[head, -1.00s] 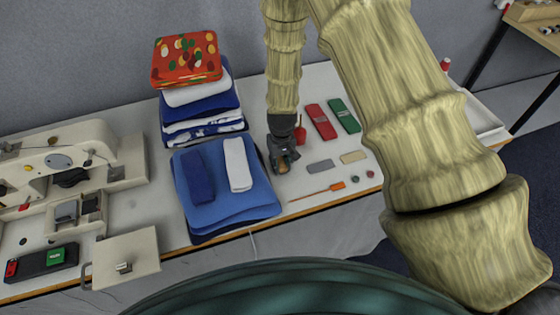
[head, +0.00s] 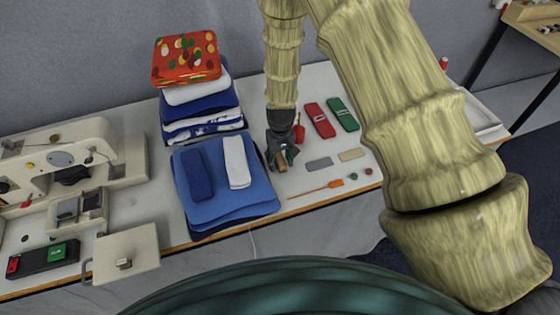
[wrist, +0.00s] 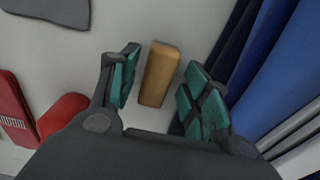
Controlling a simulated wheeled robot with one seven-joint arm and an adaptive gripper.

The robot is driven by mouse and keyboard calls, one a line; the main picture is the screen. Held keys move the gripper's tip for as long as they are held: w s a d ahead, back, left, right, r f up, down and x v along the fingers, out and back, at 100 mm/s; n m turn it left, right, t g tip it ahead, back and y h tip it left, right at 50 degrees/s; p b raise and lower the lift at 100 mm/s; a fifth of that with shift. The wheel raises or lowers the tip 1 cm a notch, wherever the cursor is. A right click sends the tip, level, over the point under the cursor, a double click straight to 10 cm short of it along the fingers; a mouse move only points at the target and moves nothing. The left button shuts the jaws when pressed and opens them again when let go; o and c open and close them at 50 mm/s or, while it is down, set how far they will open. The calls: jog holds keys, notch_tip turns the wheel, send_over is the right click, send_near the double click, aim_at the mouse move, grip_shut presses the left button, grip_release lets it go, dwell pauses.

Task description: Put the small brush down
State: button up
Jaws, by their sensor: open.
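The small brush shows as a tan, wooden-looking block (wrist: 159,73) in the wrist view. It is at the table surface, between my two fingers, with a gap on each side. My gripper (wrist: 158,92) is open around it and does not appear to grip it. In the head view my gripper (head: 283,160) points down at the table, just right of the blue cloth pile. There the brush is mostly hidden by the fingers. Its bristles cannot be made out.
The folded blue cloth pile (head: 213,205) is close on the left. A red packet (head: 320,120), a green packet (head: 343,114), a grey block (head: 319,164) and a cream block (head: 351,156) lie to the right. An orange-handled tool (head: 335,184) lies near the front edge.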

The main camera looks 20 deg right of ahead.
aim_at(280, 160)
notch_tip(280, 160, up, 11)
jog(key=b, duration=0.3)
jog(key=shift+r+b, duration=0.15)
jog(key=shift+b, duration=0.2)
jog(key=shift+s, duration=0.1)
dwell(0.4)
